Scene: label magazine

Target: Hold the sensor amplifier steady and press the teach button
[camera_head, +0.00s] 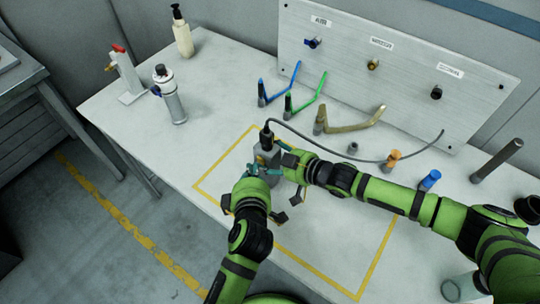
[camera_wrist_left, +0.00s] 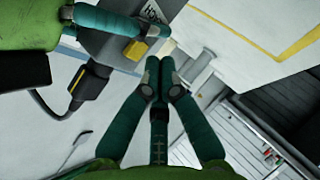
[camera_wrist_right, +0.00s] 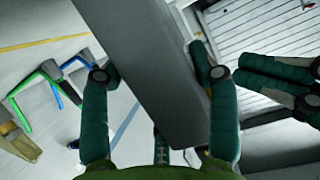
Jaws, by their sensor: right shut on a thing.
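The sensor amplifier is a grey box (camera_head: 268,153) standing in the yellow-taped area, with a black cable plug at its top. My right gripper (camera_wrist_right: 155,74) is shut on the box, one finger on each side; the right wrist view shows its plain grey side. In the left wrist view the box (camera_wrist_left: 110,45) carries a printed label and a yellow button (camera_wrist_left: 134,50). My left gripper (camera_wrist_left: 158,66) has its fingers together with nothing between them. Its fingertips are close beside the yellow button; I cannot tell whether they touch it.
A black cable (camera_head: 400,158) runs from the plug across the table to the right. Blue, green and tan hooked parts (camera_head: 345,122) stand behind the box, before a grey panel (camera_head: 400,60) with labelled connectors. An orange part (camera_head: 393,160) and a blue-capped part (camera_head: 430,180) stand at right.

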